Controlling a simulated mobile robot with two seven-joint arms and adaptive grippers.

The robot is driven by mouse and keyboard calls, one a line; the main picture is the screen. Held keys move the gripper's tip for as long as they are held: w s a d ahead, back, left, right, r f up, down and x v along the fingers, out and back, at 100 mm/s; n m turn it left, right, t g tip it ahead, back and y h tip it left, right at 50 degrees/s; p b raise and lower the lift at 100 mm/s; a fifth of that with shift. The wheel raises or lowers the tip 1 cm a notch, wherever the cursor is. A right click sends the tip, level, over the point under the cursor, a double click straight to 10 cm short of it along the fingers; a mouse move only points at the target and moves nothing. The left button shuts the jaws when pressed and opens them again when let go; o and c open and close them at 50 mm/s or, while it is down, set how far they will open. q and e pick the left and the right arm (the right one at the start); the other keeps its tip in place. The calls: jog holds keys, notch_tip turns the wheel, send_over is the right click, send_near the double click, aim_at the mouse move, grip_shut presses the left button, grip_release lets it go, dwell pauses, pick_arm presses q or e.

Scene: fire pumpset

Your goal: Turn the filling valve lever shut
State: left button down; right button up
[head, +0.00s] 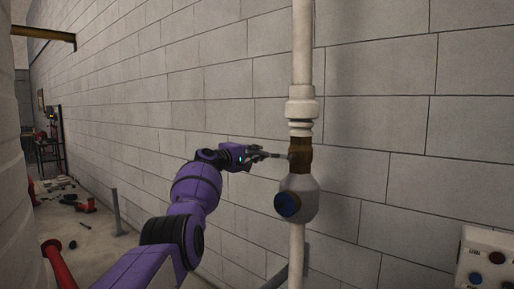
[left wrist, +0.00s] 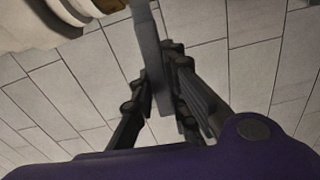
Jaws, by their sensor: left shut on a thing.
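The filling valve (head: 300,158), a brown-bronze body, sits in the white vertical pipe against the block wall in the head view. My left gripper (head: 276,156) reaches in from the left and is just left of the valve body. In the left wrist view its dark fingers (left wrist: 165,85) are shut on the grey flat lever (left wrist: 146,42), which passes between them. The lever runs up to the pipe side at the top of that view. In the head view the gripper hides most of the lever. My right gripper is not in view.
Below the valve is a grey round fitting (head: 299,199) with a blue cap (head: 287,204). A box with buttons (head: 489,264) is at the lower right. A red pipe (head: 60,266) and scattered tools (head: 86,205) lie at the left. The wall stands close behind the pipe.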

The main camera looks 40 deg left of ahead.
pick_arm(q)
jog(key=shift+f+n, duration=0.5)
jog(key=c, duration=1.7)
grip_release()
jog(key=shift+f, duration=0.1)
jog(key=s, duration=0.8)
jog(key=s+a, duration=0.1)
jog(key=s, duration=0.3)
